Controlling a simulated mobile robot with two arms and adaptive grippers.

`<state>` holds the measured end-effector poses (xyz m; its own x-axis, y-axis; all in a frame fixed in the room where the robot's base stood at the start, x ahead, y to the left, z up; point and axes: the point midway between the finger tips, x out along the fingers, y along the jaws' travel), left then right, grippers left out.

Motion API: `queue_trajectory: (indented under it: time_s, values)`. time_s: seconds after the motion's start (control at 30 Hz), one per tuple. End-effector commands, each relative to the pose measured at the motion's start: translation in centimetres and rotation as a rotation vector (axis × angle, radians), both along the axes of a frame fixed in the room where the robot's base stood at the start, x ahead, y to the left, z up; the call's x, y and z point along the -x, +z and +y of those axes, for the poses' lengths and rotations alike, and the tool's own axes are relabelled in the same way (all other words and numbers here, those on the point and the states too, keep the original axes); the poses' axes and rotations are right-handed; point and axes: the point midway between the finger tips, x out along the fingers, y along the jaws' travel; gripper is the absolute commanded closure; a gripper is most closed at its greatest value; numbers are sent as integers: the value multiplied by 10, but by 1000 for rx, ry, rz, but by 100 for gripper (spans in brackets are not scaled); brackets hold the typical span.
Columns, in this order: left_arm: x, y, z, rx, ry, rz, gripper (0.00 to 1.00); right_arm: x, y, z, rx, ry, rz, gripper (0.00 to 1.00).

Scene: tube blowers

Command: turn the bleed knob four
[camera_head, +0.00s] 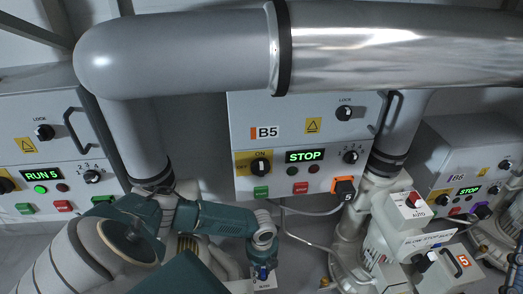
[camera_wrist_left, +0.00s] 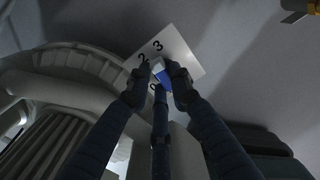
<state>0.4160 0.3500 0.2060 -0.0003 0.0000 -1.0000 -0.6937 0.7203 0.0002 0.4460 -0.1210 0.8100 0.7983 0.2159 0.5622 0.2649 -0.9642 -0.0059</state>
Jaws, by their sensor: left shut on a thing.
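The bleed knob (camera_wrist_left: 173,71), blue with a white part, sits on a white dial plate (camera_wrist_left: 180,45) marked with numbers; 2 and 3 can be read. My left gripper (camera_wrist_left: 160,92) is shut on the knob, with one finger on each side. The white part faces the numbers, but I cannot tell exactly which one it points to. In the head view the left gripper (camera_head: 262,258) reaches low in the middle, below the B5 panel. The blue knob (camera_head: 263,272) shows small at its tips, above a small pale plate (camera_head: 264,284). My right gripper is not in view.
The B5 panel (camera_head: 220,130) reads STOP; the left panel (camera_head: 60,130) reads RUN 5 with a lit green lamp. A thick pipe (camera_head: 200,60) crosses above. Right of the gripper stand a cable (camera_head: 310,212) and a blower body (camera_head: 380,240). A ribbed round housing (camera_wrist_left: 60,75) is beside the plate.

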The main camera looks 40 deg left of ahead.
Motion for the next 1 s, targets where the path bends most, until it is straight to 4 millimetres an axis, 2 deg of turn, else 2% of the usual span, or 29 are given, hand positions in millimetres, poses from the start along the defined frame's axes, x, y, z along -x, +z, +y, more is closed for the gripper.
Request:
queue_trajectory:
  time_s: [0.4,0.93,0.97,1.0]
  values:
    - [-1,0,-1,1,-181,1,100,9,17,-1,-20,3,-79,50]
    - [-1,0,-1,2,-204,2,100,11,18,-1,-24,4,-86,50]
    - [0,0,-1,2,-204,2,78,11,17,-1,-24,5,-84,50]
    - [0,0,-1,2,-204,2,70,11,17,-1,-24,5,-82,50]
